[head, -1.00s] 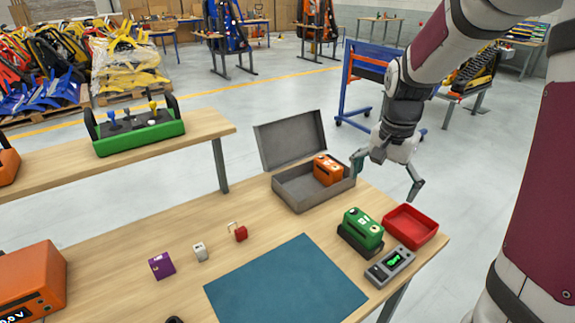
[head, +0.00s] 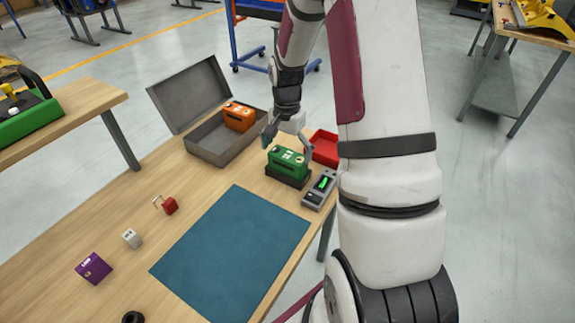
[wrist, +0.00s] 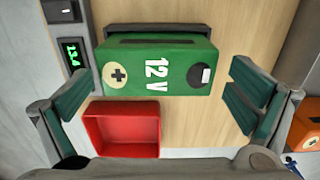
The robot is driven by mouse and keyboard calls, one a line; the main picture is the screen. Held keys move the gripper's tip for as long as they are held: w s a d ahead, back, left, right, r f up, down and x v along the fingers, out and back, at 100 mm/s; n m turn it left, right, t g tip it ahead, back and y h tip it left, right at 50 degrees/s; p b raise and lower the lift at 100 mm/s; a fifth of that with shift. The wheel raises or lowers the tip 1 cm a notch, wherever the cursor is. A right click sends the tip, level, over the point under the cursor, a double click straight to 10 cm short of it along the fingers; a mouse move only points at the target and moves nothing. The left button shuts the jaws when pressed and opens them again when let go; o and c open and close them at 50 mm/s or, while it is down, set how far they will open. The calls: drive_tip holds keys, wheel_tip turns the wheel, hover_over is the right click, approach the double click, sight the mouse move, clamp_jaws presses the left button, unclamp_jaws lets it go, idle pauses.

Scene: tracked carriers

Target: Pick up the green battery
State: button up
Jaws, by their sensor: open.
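The green battery (head: 288,162) sits upright on a dark base (head: 287,179) at the far right part of the table, beside the grey meter. In the wrist view the green battery (wrist: 160,66) shows its 12 V marking and lies between my two fingers, with a gap on each side. My gripper (head: 287,147) is open and points down just above and behind the battery in the head view. In the wrist view my gripper (wrist: 160,100) has its fingers spread wide at left and right, empty.
A red tray (head: 326,147) is just beyond the battery. A grey meter (head: 320,190) with a green display stands at its right. An open grey case (head: 205,150) holds an orange battery (head: 239,116) to the left. A blue mat (head: 232,250) lies in front.

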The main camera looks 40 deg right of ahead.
drive_tip(key=shift+s+d+f, duration=0.1)
drive_tip(key=shift+f, duration=2.5)
drive_tip(key=c, duration=1.7)
